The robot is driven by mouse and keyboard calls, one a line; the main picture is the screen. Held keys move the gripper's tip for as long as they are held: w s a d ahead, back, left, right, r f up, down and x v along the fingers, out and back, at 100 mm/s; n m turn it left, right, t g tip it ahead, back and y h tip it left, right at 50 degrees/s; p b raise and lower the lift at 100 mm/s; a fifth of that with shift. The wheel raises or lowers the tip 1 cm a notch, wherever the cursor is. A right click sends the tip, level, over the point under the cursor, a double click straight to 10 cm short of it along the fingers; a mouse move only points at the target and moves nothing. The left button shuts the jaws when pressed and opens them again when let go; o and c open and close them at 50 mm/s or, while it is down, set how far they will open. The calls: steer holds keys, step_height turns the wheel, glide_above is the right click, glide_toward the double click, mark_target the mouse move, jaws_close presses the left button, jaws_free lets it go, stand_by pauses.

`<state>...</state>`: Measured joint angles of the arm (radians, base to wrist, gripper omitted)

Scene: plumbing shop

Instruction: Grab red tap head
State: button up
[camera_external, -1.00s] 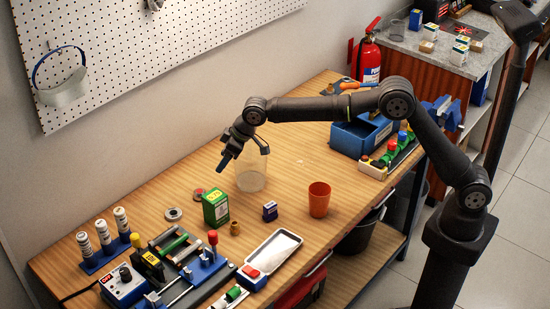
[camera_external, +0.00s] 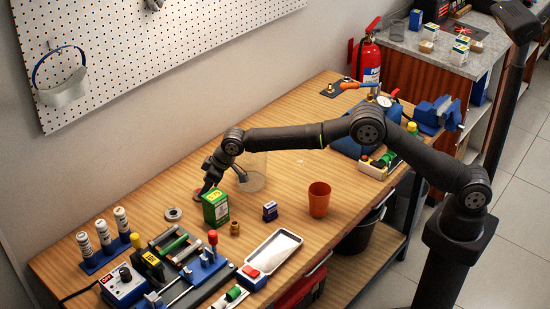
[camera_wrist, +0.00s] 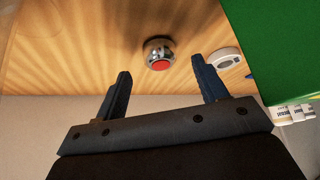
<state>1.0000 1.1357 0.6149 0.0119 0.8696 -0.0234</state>
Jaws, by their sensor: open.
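In the external view the red tap head (camera_external: 198,193) is a small reddish spot behind the green box, partly hidden by my gripper (camera_external: 207,188). My gripper (camera_wrist: 161,66) is open and empty, pointing down close to it. I cannot tell the exact height of the fingertips above the table.
The green box (camera_external: 216,208) stands close beside my gripper and fills the right of the wrist view (camera_wrist: 280,45). A grey ring-shaped piece (camera_external: 173,214) lies nearby. A clear container (camera_external: 252,175) stands behind. An orange cup (camera_external: 319,200) is to the right.

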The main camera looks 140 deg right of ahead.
steer(key=shift+x, duration=1.75)
steer(key=c, duration=1.1)
steer(key=shift+r, duration=0.1)
step_height(320, 180, up, 10)
steer(key=shift+f, duration=0.1)
